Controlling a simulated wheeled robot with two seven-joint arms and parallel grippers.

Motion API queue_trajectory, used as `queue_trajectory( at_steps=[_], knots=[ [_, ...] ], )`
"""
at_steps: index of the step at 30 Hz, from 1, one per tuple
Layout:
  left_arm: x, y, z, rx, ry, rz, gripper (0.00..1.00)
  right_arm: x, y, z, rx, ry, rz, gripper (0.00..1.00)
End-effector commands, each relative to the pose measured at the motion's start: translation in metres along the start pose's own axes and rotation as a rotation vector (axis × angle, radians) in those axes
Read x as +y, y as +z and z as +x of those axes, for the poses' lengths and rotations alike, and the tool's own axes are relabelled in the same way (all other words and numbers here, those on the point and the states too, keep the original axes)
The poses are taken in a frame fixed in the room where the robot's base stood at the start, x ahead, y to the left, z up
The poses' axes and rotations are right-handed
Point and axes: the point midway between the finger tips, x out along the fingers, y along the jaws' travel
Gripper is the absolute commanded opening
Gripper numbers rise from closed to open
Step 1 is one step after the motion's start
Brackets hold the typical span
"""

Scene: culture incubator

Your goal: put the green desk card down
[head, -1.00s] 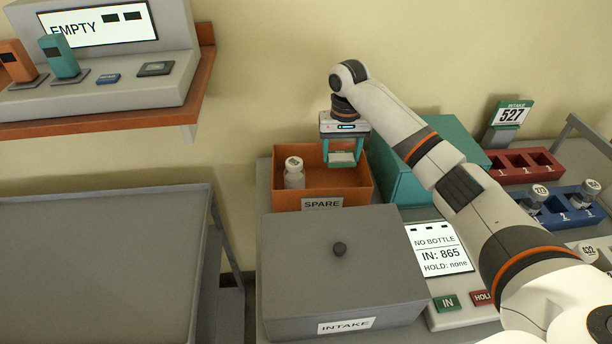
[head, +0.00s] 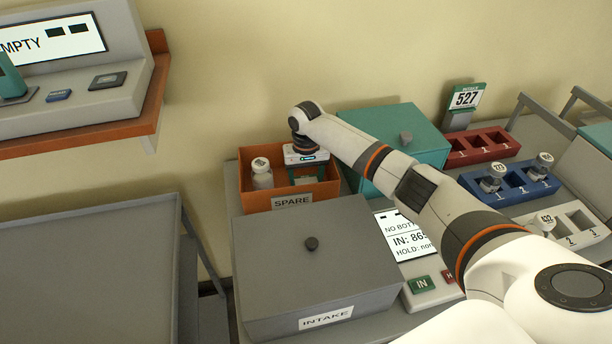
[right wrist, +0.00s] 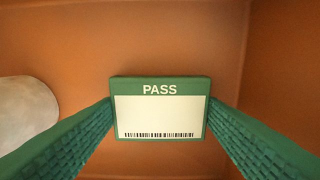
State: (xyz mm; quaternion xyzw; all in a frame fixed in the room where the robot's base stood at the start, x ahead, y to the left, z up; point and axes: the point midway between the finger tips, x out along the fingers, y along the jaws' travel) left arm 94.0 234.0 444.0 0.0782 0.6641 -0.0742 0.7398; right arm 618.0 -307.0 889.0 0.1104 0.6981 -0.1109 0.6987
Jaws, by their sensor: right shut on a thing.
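The green desk card (right wrist: 160,110) shows in the right wrist view, with a white face, the word PASS and a barcode. My right gripper (right wrist: 159,112) is shut on it, one green finger at each side. In the head view my right gripper (head: 306,178) is down inside the orange SPARE bin (head: 266,203), right of a white bottle. The card is hardly seen there. Whether it touches the bin floor I cannot tell. My left gripper is not in view.
The white bottle (head: 262,174) stands in the bin's left part; its side also shows in the right wrist view (right wrist: 22,112). A grey INTAKE box (head: 310,275) is in front of the bin. A teal box (head: 392,135) stands right of it.

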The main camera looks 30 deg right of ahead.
Motion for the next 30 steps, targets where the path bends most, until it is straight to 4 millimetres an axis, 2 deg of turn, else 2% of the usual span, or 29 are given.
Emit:
queue_trajectory(
  at_steps=[7,8,11,19,23,26,30],
  knots=[
    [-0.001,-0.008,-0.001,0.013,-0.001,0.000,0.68,0.000,0.000,0.003,0.001,0.000,0.000,0.41],
    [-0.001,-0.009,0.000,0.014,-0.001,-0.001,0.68,0.000,0.000,0.003,0.000,0.000,0.000,0.68],
    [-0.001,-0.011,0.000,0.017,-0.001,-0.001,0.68,0.000,0.000,0.003,0.000,0.000,0.000,0.84],
    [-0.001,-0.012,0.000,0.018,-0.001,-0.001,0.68,0.000,0.000,0.002,0.000,0.000,0.000,0.84],
    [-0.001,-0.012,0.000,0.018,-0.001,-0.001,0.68,0.000,0.001,-0.005,-0.001,0.001,-0.001,0.84],
    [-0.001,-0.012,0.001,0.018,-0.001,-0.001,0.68,0.001,0.001,-0.021,-0.003,0.002,-0.002,0.84],
    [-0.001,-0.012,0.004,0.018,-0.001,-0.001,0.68,0.001,0.001,-0.051,-0.004,0.002,-0.001,0.84]
  ],
)
